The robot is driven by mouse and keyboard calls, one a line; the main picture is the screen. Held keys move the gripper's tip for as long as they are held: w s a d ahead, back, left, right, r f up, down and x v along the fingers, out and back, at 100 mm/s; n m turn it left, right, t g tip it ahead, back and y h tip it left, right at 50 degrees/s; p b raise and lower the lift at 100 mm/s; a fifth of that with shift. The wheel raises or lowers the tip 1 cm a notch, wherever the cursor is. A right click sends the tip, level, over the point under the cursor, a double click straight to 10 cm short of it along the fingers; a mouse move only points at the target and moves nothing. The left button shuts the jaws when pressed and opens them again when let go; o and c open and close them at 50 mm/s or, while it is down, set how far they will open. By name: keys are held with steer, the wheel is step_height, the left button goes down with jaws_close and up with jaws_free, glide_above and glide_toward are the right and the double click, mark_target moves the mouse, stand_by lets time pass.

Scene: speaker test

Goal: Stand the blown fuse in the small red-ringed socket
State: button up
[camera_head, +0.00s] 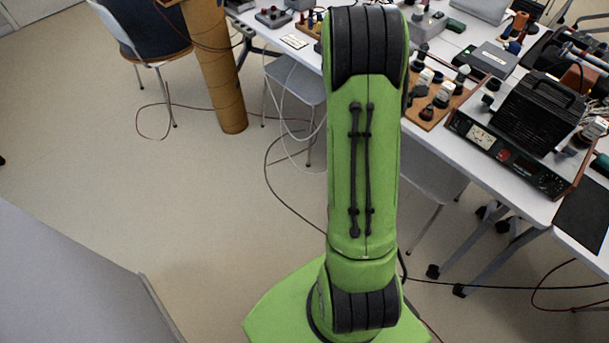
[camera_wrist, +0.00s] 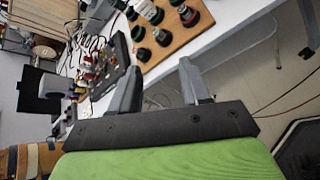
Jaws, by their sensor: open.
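My gripper (camera_wrist: 160,68) is in the wrist view with its two grey fingers spread apart and nothing between them. In that view a wooden board (camera_wrist: 178,44) on the white table lies beyond the fingertips, with several dark round sockets or plugs and white pieces on it. One dark round piece (camera_wrist: 189,15) there seems to have a reddish ring, but it is too small to be sure. I cannot tell which piece is the blown fuse. The board also shows in the head view (camera_head: 425,122), right of my green arm, which hides my gripper there.
A black instrument (camera_head: 540,115) with a handle stands on the white table (camera_head: 530,205), right of the board. A grey box (camera_head: 490,60) is behind. A brown column (camera_head: 215,70) and a chair (camera_head: 145,35) stand at left. Cables lie on the floor; the left floor is mostly clear.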

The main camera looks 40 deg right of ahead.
steer(key=a+r+m+t+y, duration=0.1)
steer(key=a+r+m+y, duration=0.15)
steer(key=a, duration=0.45)
steer(key=w+a+r+m+t+y, duration=0.1)
steer(key=a+r+m, duration=0.25)
steer(key=a, duration=0.25)
steer(key=a+r+m+t+y, duration=0.1)
steer(key=a+r+m+y, duration=0.15)
steer(key=a, duration=0.45)
steer(key=s+a+r+m+y, duration=0.2)
steer(key=s+a, duration=0.5)
steer(key=a, duration=0.2)
steer(key=s+a+r+m+y, duration=0.2)
steer(key=s+a+m+y, duration=0.1)
steer(key=s+a, duration=0.4)
steer(key=a, duration=0.3)
steer(key=shift+m+g, duration=0.35)
steer(key=shift+g, duration=0.05)
